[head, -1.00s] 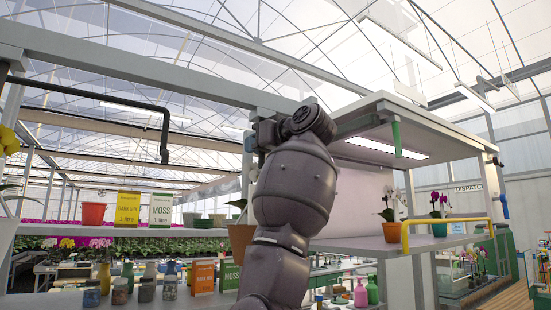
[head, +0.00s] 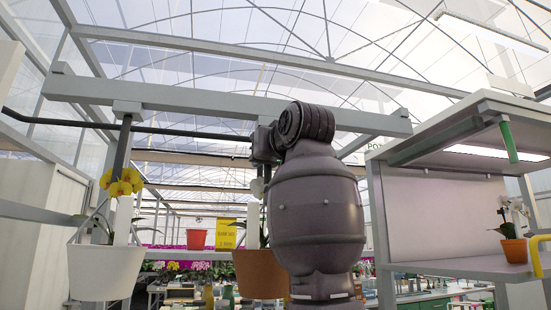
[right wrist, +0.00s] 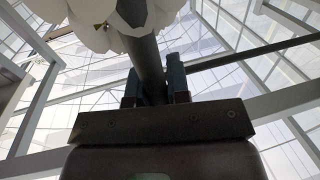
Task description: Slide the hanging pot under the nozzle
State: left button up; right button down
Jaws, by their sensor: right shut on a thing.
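A terracotta pot (head: 258,274) with a white orchid hangs from the overhead rail (head: 230,98), partly hidden behind my right arm. My right gripper (head: 262,158) is raised at its hanger. In the right wrist view the jaws (right wrist: 158,82) are shut on the dark hanger bar (right wrist: 148,58), with white petals (right wrist: 120,28) just above. A white pot (head: 105,272) with a yellow orchid hangs further left on the same rail. A black pipe (head: 180,131) runs behind the rail; its nozzle end is not visible, perhaps hidden by my arm. My left gripper is not in view.
A shelf unit (head: 440,266) with a potted white orchid (head: 514,249) and a green post (head: 509,142) stands at the right. A red pot (head: 197,239) and a yellow sign (head: 226,234) sit behind. The rail between the two hangers looks clear.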

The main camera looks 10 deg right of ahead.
jog(key=shift+a, duration=0.15)
jog(key=c, duration=1.5)
grip_release()
jog(key=o, duration=0.4)
jog(key=shift+a, duration=0.2)
jog(key=shift+d, duration=0.1)
jog(key=shift+d, duration=0.1)
jog(key=b+v, duration=0.2)
jog(key=v, duration=0.8)
jog(key=shift+s, duration=0.4)
jog(key=shift+d, duration=0.1)
